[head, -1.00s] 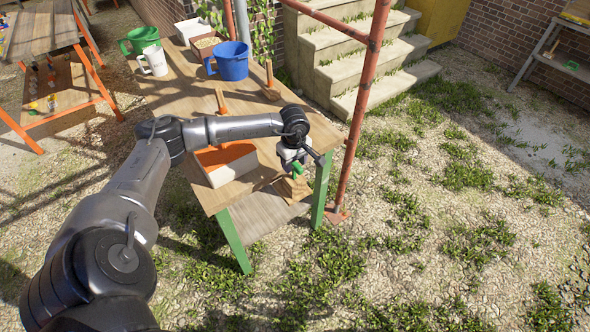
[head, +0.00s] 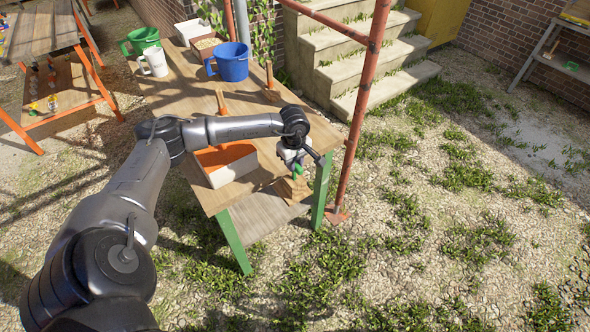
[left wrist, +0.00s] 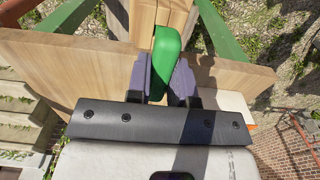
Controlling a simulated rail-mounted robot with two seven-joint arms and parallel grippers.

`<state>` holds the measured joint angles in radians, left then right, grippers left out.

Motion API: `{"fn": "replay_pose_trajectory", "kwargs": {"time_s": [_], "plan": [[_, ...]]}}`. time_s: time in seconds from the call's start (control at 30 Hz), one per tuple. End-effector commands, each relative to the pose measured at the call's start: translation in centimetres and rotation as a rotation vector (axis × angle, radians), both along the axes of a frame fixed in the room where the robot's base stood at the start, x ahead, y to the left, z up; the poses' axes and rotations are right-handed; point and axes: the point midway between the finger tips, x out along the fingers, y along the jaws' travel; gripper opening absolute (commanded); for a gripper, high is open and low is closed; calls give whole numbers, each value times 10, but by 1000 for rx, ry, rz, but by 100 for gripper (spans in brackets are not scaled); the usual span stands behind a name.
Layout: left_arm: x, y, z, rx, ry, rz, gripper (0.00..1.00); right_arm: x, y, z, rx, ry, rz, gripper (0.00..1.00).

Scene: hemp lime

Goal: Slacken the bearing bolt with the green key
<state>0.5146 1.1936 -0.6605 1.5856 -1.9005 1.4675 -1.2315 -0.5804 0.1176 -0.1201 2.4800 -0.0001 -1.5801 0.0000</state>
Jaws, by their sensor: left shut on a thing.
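My left gripper (head: 295,167) is over the near right corner of the workbench (head: 235,200). It is shut on the green key (left wrist: 166,50), whose rounded green handle stands between the two dark fingers in the left wrist view. In the head view only a small bit of green shows under the gripper. A light wooden block (head: 291,188) is just below the gripper at the bench's edge. Wood with grooves (left wrist: 160,14) also shows beyond the key in the left wrist view. The bearing bolt is hidden. My right gripper is not in view.
A white tray with an orange inside (head: 232,172) lies left of the gripper. A rusty scaffold pole (head: 362,95) stands close on the right.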

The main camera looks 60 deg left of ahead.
Motion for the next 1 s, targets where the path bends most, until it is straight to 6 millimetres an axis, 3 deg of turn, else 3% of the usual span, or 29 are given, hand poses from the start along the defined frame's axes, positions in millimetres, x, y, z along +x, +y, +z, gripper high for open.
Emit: {"fn": "replay_pose_trajectory", "kwargs": {"time_s": [0.7, 1.0], "plan": [[0, 0, 55, 1, -1, 1, 0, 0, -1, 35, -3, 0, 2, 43], [0, 0, 57, 0, 0, 0, 0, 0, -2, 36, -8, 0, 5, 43]]}}
